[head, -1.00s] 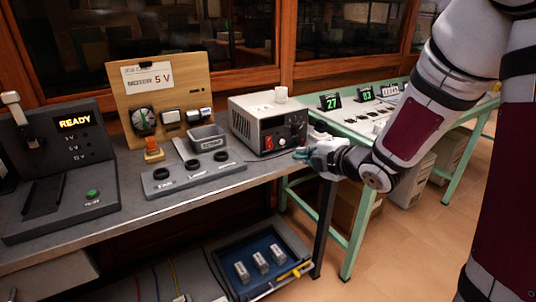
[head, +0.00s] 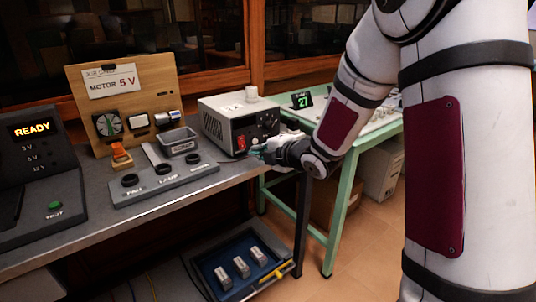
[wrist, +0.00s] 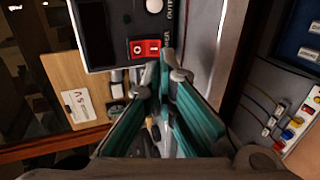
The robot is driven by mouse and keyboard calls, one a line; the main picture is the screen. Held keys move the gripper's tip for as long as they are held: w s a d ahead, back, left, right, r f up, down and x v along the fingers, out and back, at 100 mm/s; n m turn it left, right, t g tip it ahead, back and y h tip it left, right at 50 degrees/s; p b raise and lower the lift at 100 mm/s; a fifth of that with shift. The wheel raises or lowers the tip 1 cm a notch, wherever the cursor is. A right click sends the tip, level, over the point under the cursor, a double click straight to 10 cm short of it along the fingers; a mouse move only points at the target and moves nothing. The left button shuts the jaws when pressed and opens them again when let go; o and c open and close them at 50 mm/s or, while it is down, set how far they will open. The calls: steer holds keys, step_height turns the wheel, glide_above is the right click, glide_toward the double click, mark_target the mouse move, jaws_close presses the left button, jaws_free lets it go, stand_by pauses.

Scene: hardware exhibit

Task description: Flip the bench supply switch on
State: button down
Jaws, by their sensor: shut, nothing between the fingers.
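The bench supply (head: 240,122) is a grey box with a dark front panel at the right end of the grey bench. Its red rocker switch (head: 241,142) sits at the lower left of that panel. In the wrist view the red switch (wrist: 145,47) shows white marks, and I cannot tell which side is pressed. My gripper (head: 259,151) is shut and empty, just in front of the panel and right of the switch in the head view. In the wrist view the green-padded fingertips (wrist: 167,62) are close beside the switch; contact is not clear.
A wooden board (head: 128,98) with "MOTOR 5 V", a small grey bin (head: 178,142) and a labelled strip with round sockets (head: 163,183) stand left of the supply. A blue-lined tray (head: 229,256) with several cells lies below. A green table (head: 345,150) stands at right.

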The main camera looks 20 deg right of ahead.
mark_target(243, 148)
steer(key=b+x, duration=0.1)
steer(key=x, duration=0.5)
steer(key=shift+f, duration=0.1)
steer(key=b, duration=0.3)
steer(key=shift+w+f+t+b, duration=0.3)
steer(key=shift+w+f, duration=0.05)
steer(key=shift+r, duration=0.25)
steer(key=shift+s, duration=0.1)
